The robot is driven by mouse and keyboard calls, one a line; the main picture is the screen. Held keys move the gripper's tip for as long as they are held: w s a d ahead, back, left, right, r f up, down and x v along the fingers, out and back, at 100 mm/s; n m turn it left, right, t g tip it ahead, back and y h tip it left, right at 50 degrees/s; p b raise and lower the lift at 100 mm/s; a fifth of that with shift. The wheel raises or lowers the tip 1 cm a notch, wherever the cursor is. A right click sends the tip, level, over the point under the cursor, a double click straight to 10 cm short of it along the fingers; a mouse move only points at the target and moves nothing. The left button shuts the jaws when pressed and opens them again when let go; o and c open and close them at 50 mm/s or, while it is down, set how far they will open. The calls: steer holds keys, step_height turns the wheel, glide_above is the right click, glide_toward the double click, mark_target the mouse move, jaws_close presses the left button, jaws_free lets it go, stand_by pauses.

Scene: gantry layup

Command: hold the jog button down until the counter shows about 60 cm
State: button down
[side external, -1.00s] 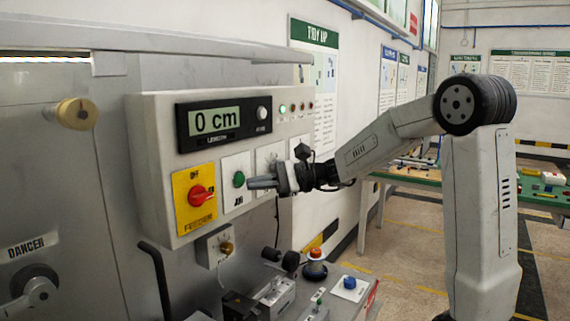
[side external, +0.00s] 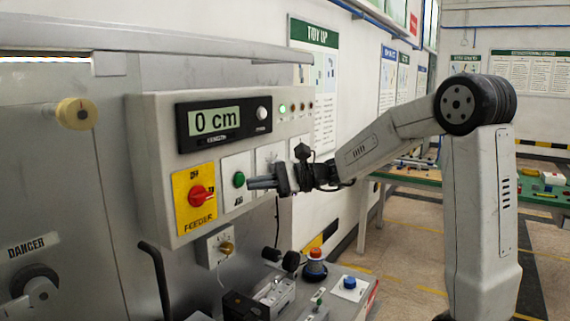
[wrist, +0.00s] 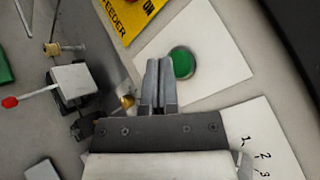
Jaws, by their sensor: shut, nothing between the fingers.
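The green jog button (side external: 239,180) sits on a white plate on the grey control panel, right of the yellow feeder plate. It also shows in the wrist view (wrist: 182,64), just past my fingertips and slightly to their right. My gripper (side external: 250,184) is shut and empty, its fingers pointing at the panel close to the button. In the wrist view the closed fingers (wrist: 158,64) overlap the button's left edge; I cannot tell whether they touch it. The length counter (side external: 214,121) reads 0 cm.
The red feeder switch (side external: 200,195) on its yellow plate is left of the button. A brass knob box (side external: 216,246) hangs below the panel.

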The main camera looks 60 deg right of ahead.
steer(key=shift+w, duration=0.9)
stand_by(1.8)
steer(key=shift+s, duration=0.15)
stand_by(3.5)
steer(key=shift+s, duration=0.9)
steer(key=shift+s, duration=2.35)
